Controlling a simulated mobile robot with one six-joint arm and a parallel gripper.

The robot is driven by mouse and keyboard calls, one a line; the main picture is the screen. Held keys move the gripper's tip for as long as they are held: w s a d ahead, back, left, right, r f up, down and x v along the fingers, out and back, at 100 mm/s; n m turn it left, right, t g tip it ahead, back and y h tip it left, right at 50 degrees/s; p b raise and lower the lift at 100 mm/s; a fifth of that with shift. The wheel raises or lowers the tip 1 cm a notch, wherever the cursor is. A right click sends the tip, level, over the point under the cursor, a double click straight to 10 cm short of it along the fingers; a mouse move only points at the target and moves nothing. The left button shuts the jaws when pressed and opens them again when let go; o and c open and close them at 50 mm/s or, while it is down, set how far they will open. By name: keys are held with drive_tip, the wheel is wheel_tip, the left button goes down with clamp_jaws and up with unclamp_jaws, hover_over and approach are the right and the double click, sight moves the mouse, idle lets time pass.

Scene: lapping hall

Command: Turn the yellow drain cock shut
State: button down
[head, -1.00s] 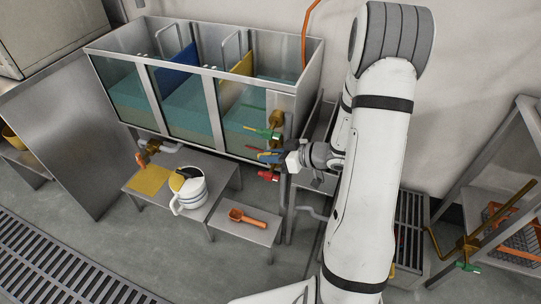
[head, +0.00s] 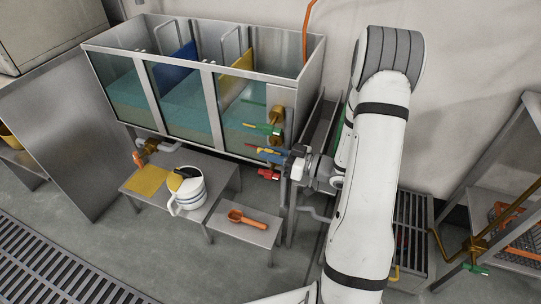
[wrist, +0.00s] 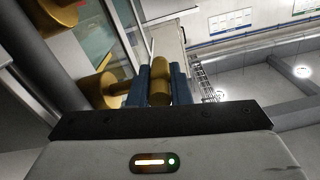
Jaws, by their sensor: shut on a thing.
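At the right end of the tank's front, valves with coloured levers sit one above another. In the wrist view my gripper (wrist: 158,84) is shut on a golden, rounded piece, the yellow cock's handle (wrist: 160,80), between the blue fingers. The cock's body is mostly hidden in the head view by the gripper.
The water tank (head: 210,105) has a steel frame and glass front. A low table (head: 225,182) below holds a white jug (head: 187,192) and yellow cloth (head: 147,179). An orange scoop (head: 247,219) lies on a lower stand. Brass valve parts (wrist: 105,88) are close left of my fingers.

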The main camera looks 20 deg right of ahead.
drive_tip(key=c, duration=1.3)
unclamp_jaws()
drive_tip(key=shift+c, duration=0.2)
drive_tip(key=p+v, duration=0.1)
drive_tip(key=v, duration=0.6)
drive_tip(key=shift+s+d, duration=0.15)
drive_tip(key=shift+d, duration=0.2)
